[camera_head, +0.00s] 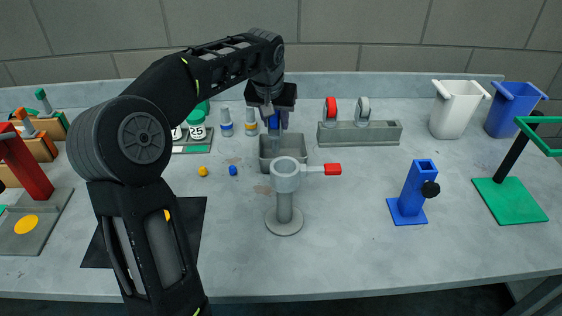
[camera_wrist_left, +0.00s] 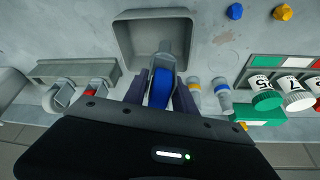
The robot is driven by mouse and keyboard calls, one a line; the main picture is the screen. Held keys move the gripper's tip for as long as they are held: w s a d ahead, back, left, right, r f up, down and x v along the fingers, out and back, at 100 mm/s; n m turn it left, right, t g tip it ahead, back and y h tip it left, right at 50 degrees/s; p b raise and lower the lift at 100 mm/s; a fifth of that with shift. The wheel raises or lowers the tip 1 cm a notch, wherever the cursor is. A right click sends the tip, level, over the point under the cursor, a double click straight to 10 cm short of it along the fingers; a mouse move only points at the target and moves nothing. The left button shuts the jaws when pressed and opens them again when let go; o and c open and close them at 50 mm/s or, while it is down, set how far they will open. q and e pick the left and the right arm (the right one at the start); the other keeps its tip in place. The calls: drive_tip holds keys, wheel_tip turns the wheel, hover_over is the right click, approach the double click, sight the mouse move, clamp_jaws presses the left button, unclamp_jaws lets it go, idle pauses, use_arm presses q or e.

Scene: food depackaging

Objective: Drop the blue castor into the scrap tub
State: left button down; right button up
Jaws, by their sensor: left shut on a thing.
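My left gripper (camera_head: 272,118) is shut on the blue castor (camera_wrist_left: 161,90), whose blue wheel sits between the fingers in the left wrist view with its grey fork pointing toward a grey open tub. In the head view only a small blue part of it shows below the gripper. The grey tub (camera_wrist_left: 126,35), whose rim also shows in the head view (camera_head: 265,160), is below the castor and looks empty in the left wrist view. The castor appears over or near its back edge; its exact height cannot be told. My right gripper is out of view.
A grey rack (camera_head: 350,134) holds a red castor (camera_head: 330,108) and a grey castor (camera_head: 363,108). A grey pedestal (camera_head: 284,205) with a red handle stands in front of the tub. White (camera_head: 455,112) and blue (camera_head: 512,112) bins stand at the back right, with a blue stand (camera_head: 414,190) nearer.

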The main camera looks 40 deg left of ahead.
use_arm(q)
drive_tip(key=c, duration=0.9)
unclamp_jaws()
drive_tip(key=b+v, duration=0.1)
drive_tip(key=v, duration=0.6)
drive_tip(key=shift+s+r, duration=0.15)
drive_tip(key=shift+r, duration=0.15)
